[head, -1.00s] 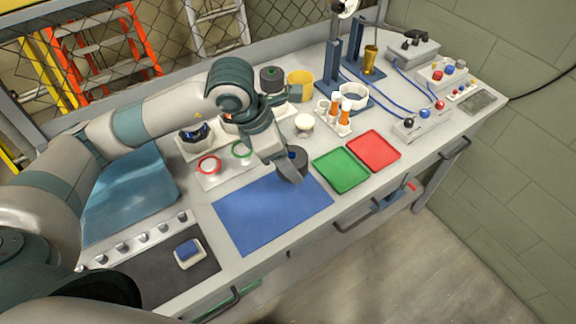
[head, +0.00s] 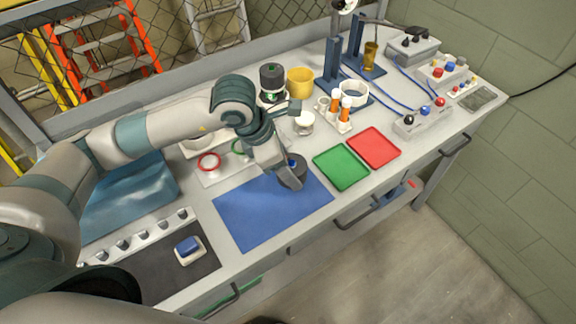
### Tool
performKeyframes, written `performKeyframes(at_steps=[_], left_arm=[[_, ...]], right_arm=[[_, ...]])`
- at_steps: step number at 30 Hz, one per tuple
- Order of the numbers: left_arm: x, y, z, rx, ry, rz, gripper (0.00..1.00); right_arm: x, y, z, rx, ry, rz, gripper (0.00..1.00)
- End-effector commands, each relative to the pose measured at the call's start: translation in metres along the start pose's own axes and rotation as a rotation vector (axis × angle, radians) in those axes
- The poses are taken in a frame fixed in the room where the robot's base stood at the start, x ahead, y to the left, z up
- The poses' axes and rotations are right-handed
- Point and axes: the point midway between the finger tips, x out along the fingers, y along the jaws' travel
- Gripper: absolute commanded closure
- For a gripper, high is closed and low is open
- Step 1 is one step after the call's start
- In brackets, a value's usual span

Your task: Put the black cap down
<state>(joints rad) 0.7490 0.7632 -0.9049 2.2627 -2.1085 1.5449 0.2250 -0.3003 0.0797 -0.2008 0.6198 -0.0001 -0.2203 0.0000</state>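The black cap (head: 296,172) is a short dark cylinder with some blue showing on its side. It is at the upper right corner of the blue mat (head: 262,215), low over it or touching it; I cannot tell which. My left gripper (head: 287,178) comes down from the upper left, with its fingers at the cap. It appears shut on the cap, and one finger hides part of it. My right gripper is not in view.
A green tray (head: 341,166) and a red tray (head: 373,148) lie right of the mat. Behind stand a dark jar (head: 271,78), a yellow cup (head: 300,81) and a rack with orange tubes (head: 340,112). Most of the mat is clear.

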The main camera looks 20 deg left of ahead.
Motion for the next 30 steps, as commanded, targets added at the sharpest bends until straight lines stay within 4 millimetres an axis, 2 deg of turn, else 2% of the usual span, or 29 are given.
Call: performKeyframes(at_steps=[11,12,14,15,25,30], left_arm=[[0.0042,0.0,-0.0017,0.0,0.0,0.0,0.64],[0.0043,-0.0001,-0.0017,0.0,0.0,0.0,0.42],[0.0043,-0.0001,-0.0017,0.0,0.0,0.0,0.28],[0.0043,-0.0001,-0.0017,0.0,0.0,0.0,0.26],[0.0035,-0.0001,-0.0014,0.0,0.0,0.0,0.26],[-0.0013,-0.0001,0.0007,0.0,0.0,0.0,0.26]], right_arm=[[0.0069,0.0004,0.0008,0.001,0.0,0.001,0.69],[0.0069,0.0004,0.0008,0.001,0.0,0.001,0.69],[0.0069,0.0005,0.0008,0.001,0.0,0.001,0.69],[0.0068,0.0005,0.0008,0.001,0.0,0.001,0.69],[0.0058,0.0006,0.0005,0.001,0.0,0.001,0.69],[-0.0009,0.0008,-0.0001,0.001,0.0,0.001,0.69]])
